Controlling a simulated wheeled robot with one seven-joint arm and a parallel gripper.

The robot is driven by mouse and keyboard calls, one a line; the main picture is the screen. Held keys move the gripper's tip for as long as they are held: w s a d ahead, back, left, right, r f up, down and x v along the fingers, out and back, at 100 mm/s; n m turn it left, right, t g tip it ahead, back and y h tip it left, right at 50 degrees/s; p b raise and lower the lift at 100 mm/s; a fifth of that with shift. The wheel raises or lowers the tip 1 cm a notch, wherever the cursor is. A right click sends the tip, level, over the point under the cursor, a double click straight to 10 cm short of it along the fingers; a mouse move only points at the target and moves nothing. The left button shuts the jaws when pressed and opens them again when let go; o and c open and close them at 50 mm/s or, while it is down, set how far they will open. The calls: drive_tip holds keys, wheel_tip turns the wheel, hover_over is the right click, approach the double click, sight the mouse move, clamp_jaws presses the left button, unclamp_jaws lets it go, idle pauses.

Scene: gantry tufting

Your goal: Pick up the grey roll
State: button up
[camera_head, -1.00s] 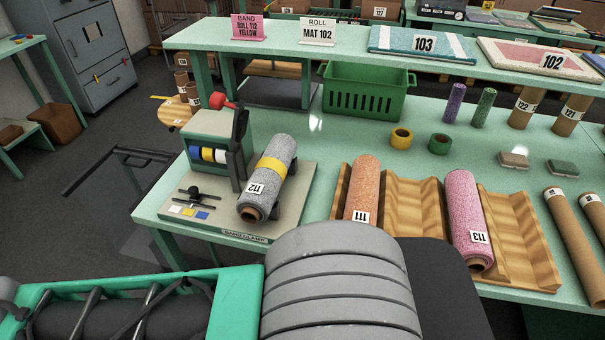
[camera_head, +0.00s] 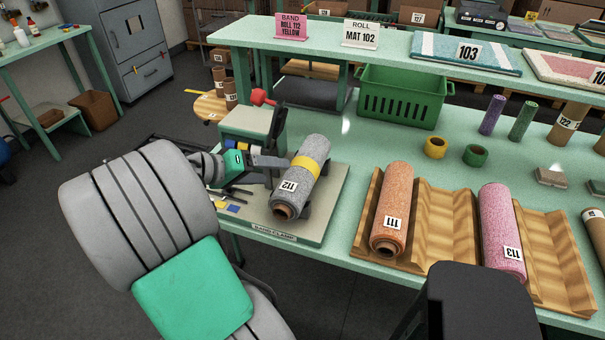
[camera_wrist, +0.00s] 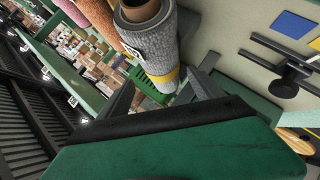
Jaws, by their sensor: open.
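The grey roll (camera_head: 298,188), labelled 112 with a yellow band (camera_head: 305,166) around its middle, lies tilted on the band clamp board (camera_head: 334,197). My gripper (camera_head: 281,168) is open at the left side of the roll, with its dark fingers pointing towards it. In the wrist view the grey roll (camera_wrist: 153,42) shows ahead, between the directions of the spread fingers of my gripper (camera_wrist: 165,85). Its cardboard core end and part of the yellow band show there. I cannot tell whether a finger touches the roll.
An orange roll (camera_head: 393,205) and a pink roll (camera_head: 501,232) lie in a wooden cradle (camera_head: 446,220) to the right. The clamp's tape holder (camera_head: 250,124) stands behind my gripper. A green basket (camera_head: 402,98) stands behind under the shelf (camera_head: 390,45).

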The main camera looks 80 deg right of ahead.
sight(299, 173)
drive_tip(key=x, duration=1)
drive_tip(key=shift+s+d+f, duration=0.1)
drive_tip(key=shift+s, duration=0.05)
drive_tip(key=c, duration=1.2)
drive_tip(key=shift+c, duration=1.2)
